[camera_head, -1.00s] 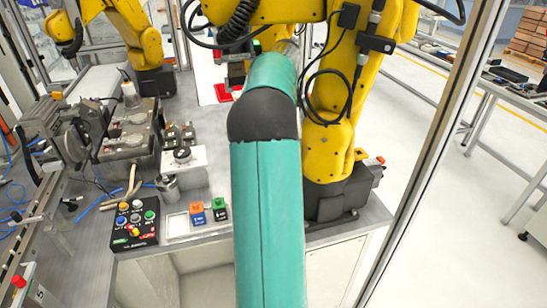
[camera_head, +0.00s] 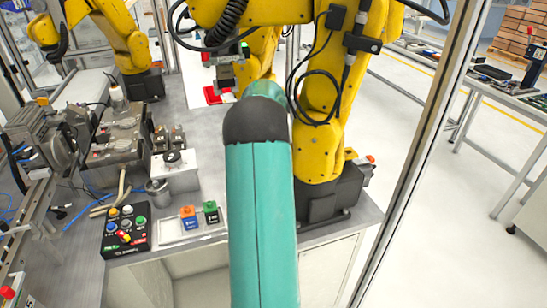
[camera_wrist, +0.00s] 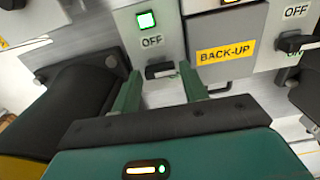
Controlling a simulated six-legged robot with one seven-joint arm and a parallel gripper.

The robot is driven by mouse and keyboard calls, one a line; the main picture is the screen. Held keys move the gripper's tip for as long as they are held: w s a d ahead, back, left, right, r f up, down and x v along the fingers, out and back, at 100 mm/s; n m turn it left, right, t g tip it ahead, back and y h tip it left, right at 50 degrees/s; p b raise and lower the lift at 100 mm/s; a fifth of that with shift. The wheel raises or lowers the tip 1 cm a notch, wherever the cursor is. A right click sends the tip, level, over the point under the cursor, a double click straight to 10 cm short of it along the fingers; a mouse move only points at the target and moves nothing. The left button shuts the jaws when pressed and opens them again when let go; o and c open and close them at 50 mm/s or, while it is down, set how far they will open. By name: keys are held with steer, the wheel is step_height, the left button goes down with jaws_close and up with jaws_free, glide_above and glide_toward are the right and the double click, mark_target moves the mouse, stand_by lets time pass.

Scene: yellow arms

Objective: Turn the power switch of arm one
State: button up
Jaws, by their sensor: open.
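In the wrist view a grey panel carries a dark rotary switch handle (camera_wrist: 160,70) lying roughly level under an "OFF" label. A lit green indicator (camera_wrist: 146,20) is above that label. My gripper (camera_wrist: 159,74) is open, its two green fingers on either side of the handle in the picture. I cannot tell whether they touch it. A second dark switch (camera_wrist: 294,43) with "OFF" above and "ON" below is at the right edge. No arm number is legible. In the head view my teal arm hides my gripper and the panel.
A yellow "BACK-UP" label (camera_wrist: 225,51) is between the switches. In the head view a yellow robot arm (camera_head: 322,130) stands close right of my arm. A black button box (camera_head: 125,231) and a small tray (camera_head: 176,229) with orange and green buttons are at the bench's front.

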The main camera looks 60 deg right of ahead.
steer(key=shift+f, duration=0.3)
steer(key=c, duration=0.7)
